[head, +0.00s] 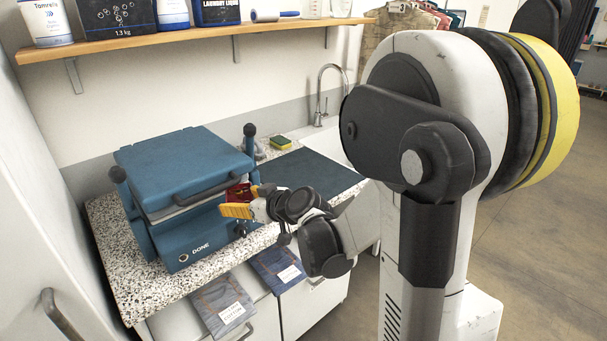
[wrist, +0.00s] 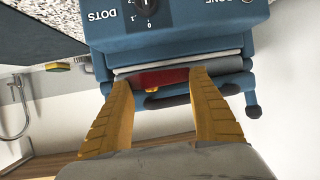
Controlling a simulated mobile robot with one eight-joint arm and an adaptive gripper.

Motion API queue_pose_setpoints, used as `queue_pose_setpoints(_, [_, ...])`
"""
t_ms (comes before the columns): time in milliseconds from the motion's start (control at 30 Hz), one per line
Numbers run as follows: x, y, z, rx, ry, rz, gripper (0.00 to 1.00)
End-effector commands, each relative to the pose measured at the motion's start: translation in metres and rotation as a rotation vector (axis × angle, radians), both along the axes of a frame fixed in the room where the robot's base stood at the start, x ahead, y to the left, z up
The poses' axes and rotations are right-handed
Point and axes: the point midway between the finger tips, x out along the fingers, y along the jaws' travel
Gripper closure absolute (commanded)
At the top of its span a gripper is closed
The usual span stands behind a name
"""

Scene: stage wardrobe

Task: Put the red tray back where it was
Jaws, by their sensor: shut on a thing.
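The red tray (head: 238,193) shows as a small red patch at the right side of the blue press (head: 178,205), partly hidden by my gripper. My gripper (head: 243,203) has yellow fingers and is shut on the tray. In the wrist view the red tray (wrist: 152,78) lies between the two fingertips of my gripper (wrist: 155,85), close against the pale edge of the press (wrist: 180,42). I cannot tell whether the tray is inside the press or just in front of it.
The press stands on a speckled counter (head: 150,290) with a dark mat (head: 315,172), a sponge (head: 281,142) and a sink tap (head: 322,90) to the right. Two labelled packets (head: 222,304) (head: 278,268) are at the front. A shelf (head: 200,37) with bottles runs above.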

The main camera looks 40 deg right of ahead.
Motion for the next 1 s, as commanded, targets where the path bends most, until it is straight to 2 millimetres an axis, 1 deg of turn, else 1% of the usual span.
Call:
queue_pose_setpoints(33, [0.006,-0.015,0.000,-0.001,0.000,-0.017,0.66])
queue_pose_setpoints(67, [0.009,-0.024,0.000,-0.001,0.000,-0.026,0.66])
queue_pose_setpoints(167, [0.021,-0.060,-0.001,-0.003,-0.001,-0.063,0.67])
queue_pose_setpoints(200, [0.025,-0.076,-0.002,-0.004,-0.001,-0.080,0.67])
queue_pose_setpoints(267, [0.031,-0.101,-0.004,-0.004,-0.001,-0.103,0.67])
queue_pose_setpoints(300, [0.034,-0.118,-0.005,-0.005,-0.002,-0.119,0.67])
queue_pose_setpoints(333, [0.037,-0.132,-0.007,-0.007,-0.002,-0.131,0.67])
queue_pose_setpoints(367, [0.038,-0.146,-0.008,-0.008,-0.002,-0.145,0.67])
queue_pose_setpoints(400, [0.040,-0.165,-0.010,-0.009,-0.004,-0.163,0.67])
queue_pose_setpoints(467, [0.042,-0.194,-0.013,-0.009,-0.005,-0.190,0.67])
queue_pose_setpoints(500, [0.042,-0.213,-0.015,-0.010,-0.005,-0.207,0.67])
queue_pose_setpoints(600, [0.040,-0.254,-0.021,-0.013,-0.006,-0.242,0.67])
queue_pose_setpoints(633, [0.039,-0.265,-0.022,-0.014,-0.006,-0.252,0.67])
queue_pose_setpoints(700, [0.037,-0.285,-0.025,-0.015,-0.008,-0.269,0.67])
queue_pose_setpoints(800, [0.034,-0.304,-0.029,-0.017,-0.009,-0.286,0.67])
queue_pose_setpoints(900, [0.037,-0.312,-0.033,-0.017,-0.009,-0.292,0.67])
queue_pose_setpoints(967, [0.044,-0.314,-0.039,-0.017,-0.009,-0.293,0.67])
queue_pose_setpoints(1000, [0.051,-0.315,-0.044,-0.018,-0.009,-0.292,0.67])
